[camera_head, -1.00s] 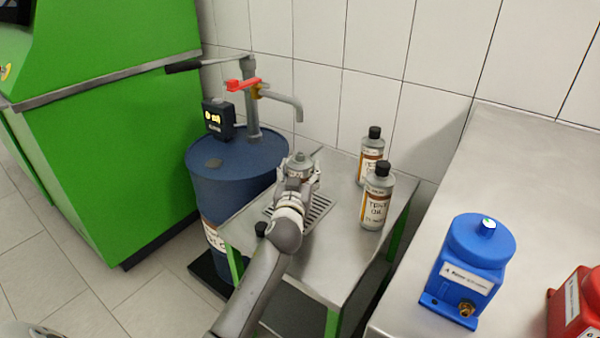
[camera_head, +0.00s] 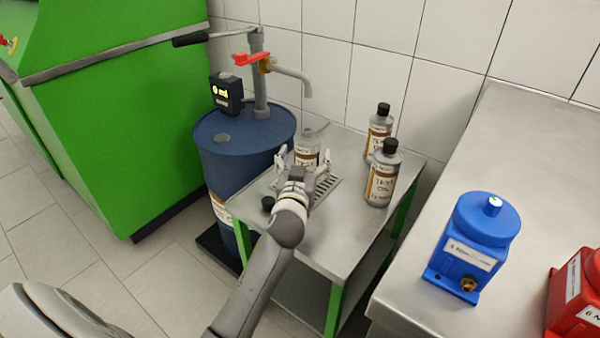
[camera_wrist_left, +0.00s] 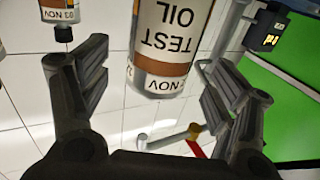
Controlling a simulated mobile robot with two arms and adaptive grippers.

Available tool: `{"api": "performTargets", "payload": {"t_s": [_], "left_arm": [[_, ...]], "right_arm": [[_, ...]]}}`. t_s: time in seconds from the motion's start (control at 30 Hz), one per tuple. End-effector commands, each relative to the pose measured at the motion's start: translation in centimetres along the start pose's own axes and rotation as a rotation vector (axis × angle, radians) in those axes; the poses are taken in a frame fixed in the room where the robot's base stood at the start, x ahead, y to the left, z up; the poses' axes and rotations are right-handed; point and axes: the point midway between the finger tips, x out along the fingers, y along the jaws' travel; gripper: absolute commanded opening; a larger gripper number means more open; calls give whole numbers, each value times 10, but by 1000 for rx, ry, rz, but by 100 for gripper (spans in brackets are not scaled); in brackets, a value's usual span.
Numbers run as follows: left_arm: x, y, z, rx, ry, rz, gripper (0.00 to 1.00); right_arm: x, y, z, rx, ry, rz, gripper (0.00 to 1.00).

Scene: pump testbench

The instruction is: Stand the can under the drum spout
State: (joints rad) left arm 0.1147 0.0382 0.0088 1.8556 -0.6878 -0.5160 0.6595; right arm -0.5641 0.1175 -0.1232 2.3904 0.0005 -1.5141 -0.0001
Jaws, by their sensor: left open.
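The can (camera_head: 307,146), pale with a brown-banded TEST OIL label, stands upright on the small steel table at the far side of the drip grate (camera_head: 326,188). In the head view it appears below the curved drum spout (camera_head: 296,76), with a gap between. My left gripper (camera_head: 305,158) is open, with its fingers on either side of the can. The left wrist view shows the can (camera_wrist_left: 172,40) upside down between the spread fingers (camera_wrist_left: 160,85), apart from both. The can's base is partly hidden by the gripper. My right gripper is not in view.
Two capped oil bottles (camera_head: 383,175) (camera_head: 379,133) stand right of the grate. The blue drum (camera_head: 235,165) is close on the left. A bench with a blue unit (camera_head: 475,245) is at right.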

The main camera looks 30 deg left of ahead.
Motion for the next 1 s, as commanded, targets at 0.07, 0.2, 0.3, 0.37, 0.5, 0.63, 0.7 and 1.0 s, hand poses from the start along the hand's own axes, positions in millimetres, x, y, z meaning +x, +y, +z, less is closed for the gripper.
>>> {"api": "performTargets", "payload": {"t_s": [0.07,0.2,0.3,0.37,0.5,0.63,0.7,1.0], "left_arm": [[-17,-1,0,-2,-3,-1,82],[-41,0,0,-3,-3,-1,82],[-55,0,0,-1,-2,-1,82],[-61,0,0,-2,-1,-1,82],[-70,-1,0,0,0,-1,82],[-72,-1,-1,0,1,-1,82],[-72,-1,-1,0,1,-1,82],[-72,-1,-1,0,0,-1,82]], "right_arm": [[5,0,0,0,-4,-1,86],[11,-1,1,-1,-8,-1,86],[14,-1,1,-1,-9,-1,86],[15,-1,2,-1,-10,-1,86],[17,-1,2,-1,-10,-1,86],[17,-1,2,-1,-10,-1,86],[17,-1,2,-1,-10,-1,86],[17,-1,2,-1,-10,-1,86]]}}
